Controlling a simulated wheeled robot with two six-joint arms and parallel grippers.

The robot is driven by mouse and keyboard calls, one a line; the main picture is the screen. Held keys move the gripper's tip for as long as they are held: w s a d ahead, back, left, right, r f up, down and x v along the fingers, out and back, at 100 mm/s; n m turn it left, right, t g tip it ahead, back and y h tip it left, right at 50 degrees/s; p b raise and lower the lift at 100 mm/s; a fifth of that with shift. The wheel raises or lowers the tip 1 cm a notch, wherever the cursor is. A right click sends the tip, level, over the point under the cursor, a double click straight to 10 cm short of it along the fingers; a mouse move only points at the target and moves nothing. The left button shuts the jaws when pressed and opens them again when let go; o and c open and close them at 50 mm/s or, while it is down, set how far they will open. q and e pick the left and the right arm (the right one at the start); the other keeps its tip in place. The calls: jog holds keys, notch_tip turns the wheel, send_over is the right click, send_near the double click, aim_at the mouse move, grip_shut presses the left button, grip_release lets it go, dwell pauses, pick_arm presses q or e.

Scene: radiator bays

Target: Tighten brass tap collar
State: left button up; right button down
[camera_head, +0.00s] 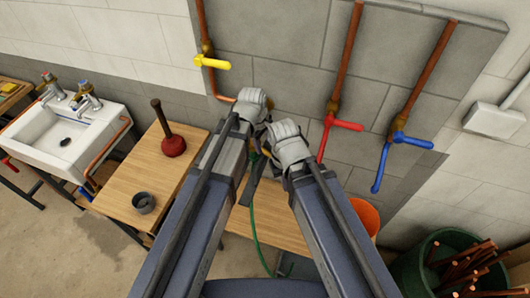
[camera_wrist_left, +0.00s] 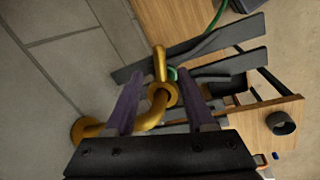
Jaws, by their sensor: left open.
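In the left wrist view a brass tap (camera_wrist_left: 155,108) comes out of the wall from a round flange and has a ring-shaped collar (camera_wrist_left: 163,94) near its end. My left gripper (camera_wrist_left: 160,100) is open, with one finger on each side of the collar. No clear contact shows. My right gripper's dark fingers reach across just beyond the tap, by a green hose fitting (camera_wrist_left: 173,73). Whether they hold it I cannot tell. In the head view my wrists meet in front of the wall and hide most of the tap. A green hose (camera_head: 254,225) hangs below.
Yellow (camera_head: 212,62), red (camera_head: 343,124) and blue (camera_head: 410,140) valve handles stick out from the wall. A sink (camera_head: 65,135) stands left. A plunger (camera_head: 170,142) and a dark cup (camera_head: 144,202) stand on the wooden bench (camera_head: 125,180). An orange bucket (camera_head: 366,216) is right.

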aim_at(266, 151)
pick_arm(q)
jog(key=f+b, duration=0.2)
jog(key=f, duration=0.1)
jog(key=f+b, duration=0.1)
jog(key=shift+w+d+f, duration=0.25)
jog(key=shift+w, duration=0.1)
grip_shut()
dwell(1.2)
